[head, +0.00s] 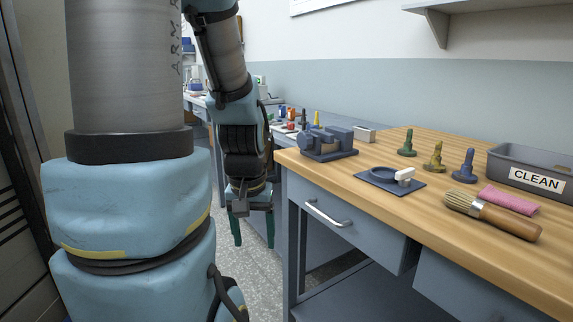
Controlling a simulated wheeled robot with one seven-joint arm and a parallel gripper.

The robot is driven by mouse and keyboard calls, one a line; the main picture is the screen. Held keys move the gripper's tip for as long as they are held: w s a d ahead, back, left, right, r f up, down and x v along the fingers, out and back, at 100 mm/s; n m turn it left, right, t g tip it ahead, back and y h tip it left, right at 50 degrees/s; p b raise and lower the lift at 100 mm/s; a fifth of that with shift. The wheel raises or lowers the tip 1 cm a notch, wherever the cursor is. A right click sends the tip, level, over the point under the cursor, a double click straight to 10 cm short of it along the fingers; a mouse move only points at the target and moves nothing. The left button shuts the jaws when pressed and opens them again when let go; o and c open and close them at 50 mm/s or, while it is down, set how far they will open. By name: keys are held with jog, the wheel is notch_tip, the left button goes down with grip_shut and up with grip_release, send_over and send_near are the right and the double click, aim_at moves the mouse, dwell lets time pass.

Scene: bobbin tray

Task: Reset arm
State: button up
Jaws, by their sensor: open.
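My gripper (252,236) hangs pointing down in the head view, left of the workbench (345,176) and over the floor. Its two dark green fingers are spread wide apart with nothing between them. The arm is folded down from above, and its links hide part of the room behind. The gripper is apart from the bench and touches nothing that I can see.
On the bench stand a blue-grey clamp device (328,143), a flat dark fixture (382,177), green (407,144), yellow (434,158) and blue (465,167) bobbin-like pieces, a brush (495,215), a pink cloth (509,199) and a grey CLEAN tray (507,156). A drawer handle (328,213) juts out.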

notch_tip(320, 180, up, 11)
jog(key=p, duration=1)
jog(key=shift+r, duration=0.2)
